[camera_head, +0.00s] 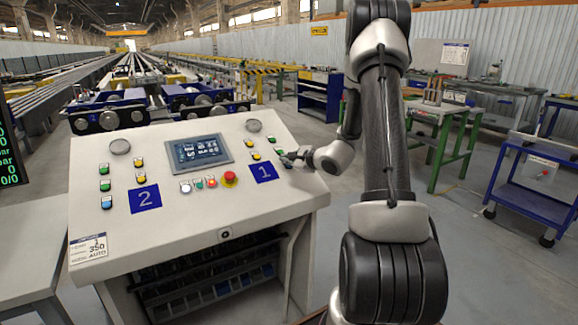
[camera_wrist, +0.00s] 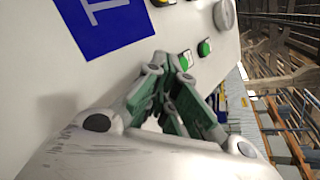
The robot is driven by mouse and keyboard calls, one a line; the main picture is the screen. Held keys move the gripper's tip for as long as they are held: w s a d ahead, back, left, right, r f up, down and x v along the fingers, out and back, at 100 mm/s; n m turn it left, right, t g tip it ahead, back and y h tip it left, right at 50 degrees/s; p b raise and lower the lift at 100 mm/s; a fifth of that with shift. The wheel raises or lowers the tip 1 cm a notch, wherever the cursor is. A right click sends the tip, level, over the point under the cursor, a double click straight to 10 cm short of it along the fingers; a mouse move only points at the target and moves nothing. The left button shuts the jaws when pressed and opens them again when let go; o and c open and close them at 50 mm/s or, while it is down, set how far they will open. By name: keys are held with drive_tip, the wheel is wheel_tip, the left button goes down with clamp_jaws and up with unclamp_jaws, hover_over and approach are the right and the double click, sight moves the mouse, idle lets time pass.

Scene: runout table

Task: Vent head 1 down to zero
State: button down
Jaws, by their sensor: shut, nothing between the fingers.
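The sloped console (camera_head: 200,225) carries a blue label "1" (camera_head: 264,173) at its right, with yellow buttons (camera_head: 255,156) and green buttons (camera_head: 270,141) above it and a round gauge (camera_head: 253,126). My gripper (camera_head: 287,160) is shut and empty, at the lower end of the green button column, right of the label. It hides whatever lies under its tips; contact cannot be told. In the wrist view the shut fingertips (camera_wrist: 175,63) point toward two green buttons (camera_wrist: 204,48), right of the blue label (camera_wrist: 105,22). The gauge (camera_wrist: 224,14) shows beyond; its reading is not legible.
A matching group with label "2" (camera_head: 145,198) is at the left. Between them are a screen (camera_head: 198,151), small buttons and a red mushroom button (camera_head: 229,179). A dark display (camera_head: 12,150) with green digits is cut off at the left edge. A blue cart (camera_head: 535,190) stands right.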

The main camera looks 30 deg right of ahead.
drive_tip(key=shift+r, duration=0.1)
idle(0.8)
drive_tip(key=shift+s+r, duration=0.35)
drive_tip(key=shift+r, duration=0.3)
drive_tip(key=shift+s+r, duration=0.35)
drive_tip(key=shift+r, duration=0.4)
drive_tip(key=shift+s+r, duration=0.35)
drive_tip(key=shift+r, duration=0.45)
drive_tip(key=shift+s+r, duration=0.35)
drive_tip(key=shift+r, duration=0.4)
